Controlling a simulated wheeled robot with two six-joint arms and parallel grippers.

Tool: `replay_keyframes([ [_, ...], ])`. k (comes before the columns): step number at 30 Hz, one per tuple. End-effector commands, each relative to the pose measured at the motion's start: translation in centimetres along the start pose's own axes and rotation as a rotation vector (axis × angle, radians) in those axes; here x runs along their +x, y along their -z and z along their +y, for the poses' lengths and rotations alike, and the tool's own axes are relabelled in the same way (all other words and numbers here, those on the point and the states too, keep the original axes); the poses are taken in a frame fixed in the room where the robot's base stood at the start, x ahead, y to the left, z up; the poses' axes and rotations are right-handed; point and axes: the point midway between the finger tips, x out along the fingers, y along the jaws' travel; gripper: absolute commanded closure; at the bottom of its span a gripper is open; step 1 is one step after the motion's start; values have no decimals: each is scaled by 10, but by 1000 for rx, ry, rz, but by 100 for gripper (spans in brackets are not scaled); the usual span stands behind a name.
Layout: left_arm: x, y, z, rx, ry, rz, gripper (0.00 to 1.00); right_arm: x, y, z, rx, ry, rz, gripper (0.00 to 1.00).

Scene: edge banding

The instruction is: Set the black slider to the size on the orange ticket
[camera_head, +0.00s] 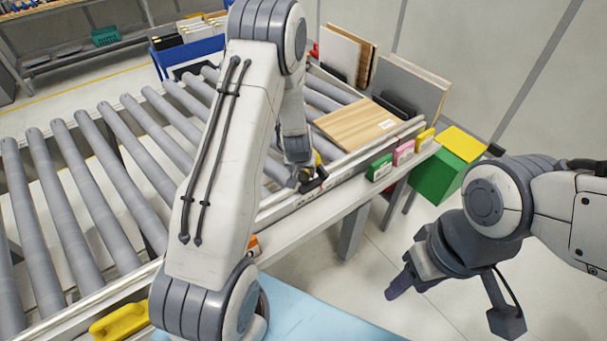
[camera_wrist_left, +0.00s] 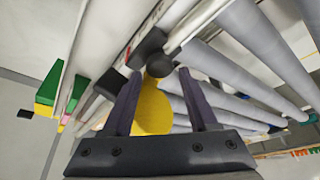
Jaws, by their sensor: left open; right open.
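The black slider (camera_head: 314,183) appears as a small dark piece on the pale rail, partly hidden by my left gripper (camera_head: 306,178). In the left wrist view, dark rounded knobs (camera_wrist_left: 150,43) sit just beyond the open left fingers (camera_wrist_left: 155,85), at the end of a pale rod. A yellow rounded part (camera_wrist_left: 153,108) shows between those fingers; I cannot tell whether they touch it. The orange ticket (camera_head: 253,246) is on the rail's front edge, mostly hidden by my left arm; its size is unreadable. My right gripper (camera_head: 397,287) is open and empty over the floor.
Green (camera_head: 379,168), pink (camera_head: 404,153) and yellow (camera_head: 424,139) tickets line the rail further right. A wooden panel (camera_head: 357,124) lies on the roller conveyor (camera_head: 95,160). A green and yellow box (camera_head: 440,172) stands beyond. A yellow handle-like piece (camera_head: 119,321) lies at lower left.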

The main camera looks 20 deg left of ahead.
Motion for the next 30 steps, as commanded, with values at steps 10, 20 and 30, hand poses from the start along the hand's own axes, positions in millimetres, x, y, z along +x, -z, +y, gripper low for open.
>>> replay_keyframes([
  [10,-70,2,0,1,-1,1,41,-22,1,-2,2,0,0,50],
  [20,-81,0,1,2,-1,-1,41,-26,1,-2,2,0,0,50],
  [30,-80,0,1,2,-1,-1,41,-25,1,-2,2,0,0,50],
])
